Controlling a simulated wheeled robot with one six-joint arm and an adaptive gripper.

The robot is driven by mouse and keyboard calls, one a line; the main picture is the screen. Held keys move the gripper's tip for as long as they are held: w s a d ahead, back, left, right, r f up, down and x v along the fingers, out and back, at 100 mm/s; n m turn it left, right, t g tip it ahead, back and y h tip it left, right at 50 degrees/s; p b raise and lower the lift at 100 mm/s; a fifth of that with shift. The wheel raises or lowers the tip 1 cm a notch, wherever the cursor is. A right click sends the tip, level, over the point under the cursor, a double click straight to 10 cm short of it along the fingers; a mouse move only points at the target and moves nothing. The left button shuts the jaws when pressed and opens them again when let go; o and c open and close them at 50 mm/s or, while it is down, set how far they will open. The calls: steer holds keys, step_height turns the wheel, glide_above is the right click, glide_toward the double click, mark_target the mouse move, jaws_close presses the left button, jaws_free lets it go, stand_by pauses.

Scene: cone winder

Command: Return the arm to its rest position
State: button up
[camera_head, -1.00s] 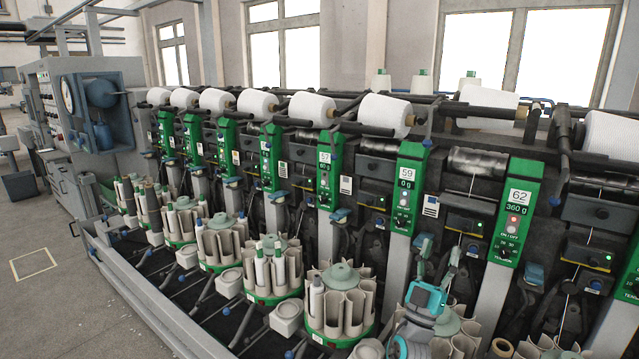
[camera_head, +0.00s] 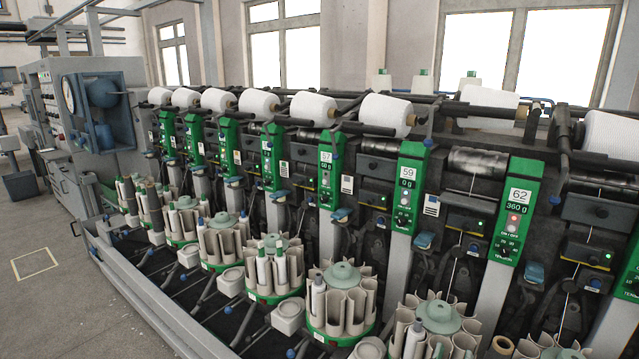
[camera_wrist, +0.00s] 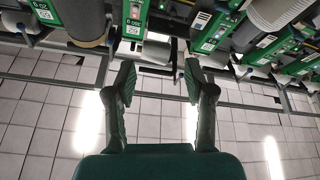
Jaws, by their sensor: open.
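My gripper (camera_wrist: 160,85) shows in the wrist view with its two fingers apart and nothing between them. It is open and empty. Beyond the fingertips the wrist view shows the green number panels (camera_wrist: 134,18) of the machine along the top and a tiled surface behind. My arm and gripper do not show in the head view. The cone winder's green panel marked 62 (camera_head: 515,210) and the panel marked 59 (camera_head: 408,188) stand unobstructed there.
Round bobbin magazines (camera_head: 340,300) with tubes line the machine's front. White yarn cones (camera_head: 386,114) sit along the top. A grey front rail (camera_head: 150,310) runs along the left side, with open floor (camera_head: 50,310) beyond it.

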steer(key=s+a+f+n+g+y, duration=0.2)
steer(key=s+f+y, duration=0.3)
steer(key=s+f, duration=0.75)
steer(key=s+a+f+n+g+y, duration=0.1)
steer(key=s+a+f+y, duration=0.15)
steer(key=s, duration=0.55)
steer(key=s+a+f+n+g+y, duration=0.1)
steer(key=s+a+f+y, duration=0.15)
steer(key=s, duration=0.45)
steer(key=s+a+r+y, duration=0.1)
steer(key=s+a+r, duration=0.1)
steer(key=s+r, duration=0.5)
steer(key=s+a+r+m+y, duration=0.1)
steer(key=s+r, duration=0.6)
steer(key=s, duration=0.7)
steer(key=shift+s+a, duration=0.4)
steer(key=shift+a, duration=0.05)
